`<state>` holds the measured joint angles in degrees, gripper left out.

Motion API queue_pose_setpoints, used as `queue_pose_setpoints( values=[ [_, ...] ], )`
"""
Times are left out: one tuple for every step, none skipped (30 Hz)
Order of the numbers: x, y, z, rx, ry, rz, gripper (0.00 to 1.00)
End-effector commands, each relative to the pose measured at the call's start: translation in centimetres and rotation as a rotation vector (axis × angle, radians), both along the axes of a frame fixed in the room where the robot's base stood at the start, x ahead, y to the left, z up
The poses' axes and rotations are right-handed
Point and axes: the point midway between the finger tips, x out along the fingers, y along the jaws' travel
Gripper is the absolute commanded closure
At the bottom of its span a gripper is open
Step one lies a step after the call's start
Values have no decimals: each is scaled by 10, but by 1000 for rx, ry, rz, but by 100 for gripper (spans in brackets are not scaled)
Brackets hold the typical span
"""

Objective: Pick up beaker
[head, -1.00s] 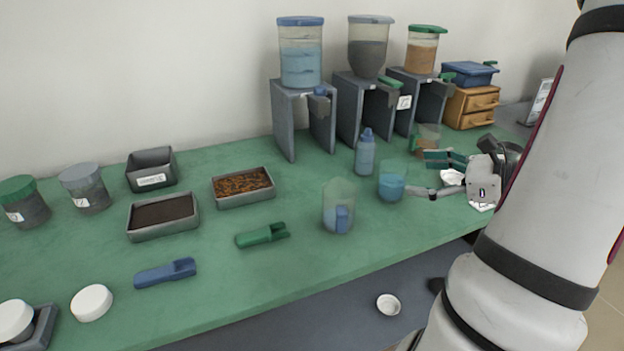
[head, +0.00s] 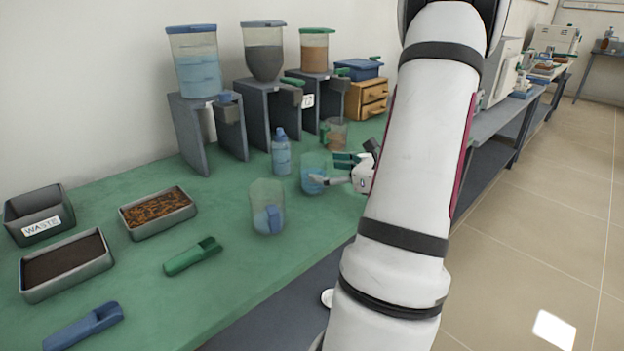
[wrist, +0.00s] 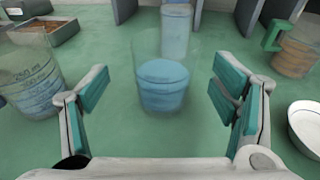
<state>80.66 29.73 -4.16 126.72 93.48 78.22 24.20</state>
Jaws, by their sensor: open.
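A clear beaker with blue liquid (head: 312,184) stands upright on the green bench. In the wrist view the beaker (wrist: 163,88) is centred ahead, between the lines of my two fingers. My gripper (head: 332,169) is open and empty, low over the bench at the beaker's right side. In the wrist view its teal-padded fingers (wrist: 162,92) are spread wide, one on each side of the beaker's near side. In the head view a fingertip overlaps the beaker; I cannot tell whether it touches.
A blue bottle (head: 281,153) stands close behind the beaker. A graduated beaker (wrist: 32,82) is at left, a brown-filled container (wrist: 294,58) at right, and a white dish (wrist: 306,126) near the right finger. Dispensers on grey stands (head: 188,135) line the back.

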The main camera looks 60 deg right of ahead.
Motion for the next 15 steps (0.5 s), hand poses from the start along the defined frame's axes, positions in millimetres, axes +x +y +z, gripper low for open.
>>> queue_pose_setpoints(
  values=[
    [2, 0, -1, 0, 0, 1, 20],
    [4, 0, -1, -1, 0, 1, 20],
    [7, -1, -2, -1, 0, 1, 20],
    [10, -1, -3, -1, 0, 1, 20],
    [14, -2, -4, -1, 0, 1, 20],
    [19, -2, -5, -1, 0, 2, 20],
    [23, -2, -6, 0, -1, 3, 20],
    [28, -3, -7, 0, -1, 3, 20],
    [34, -4, -9, 0, 0, 2, 20],
    [38, -4, -10, 0, 0, 2, 20],
    [42, -4, -10, 1, 0, 3, 20],
    [46, -4, -11, 0, 0, 2, 20],
    [48, -4, -11, 0, 0, 1, 20],
    [50, -5, -11, 1, 1, 0, 20],
    [51, -5, -11, 1, 1, -1, 20]
  ],
)
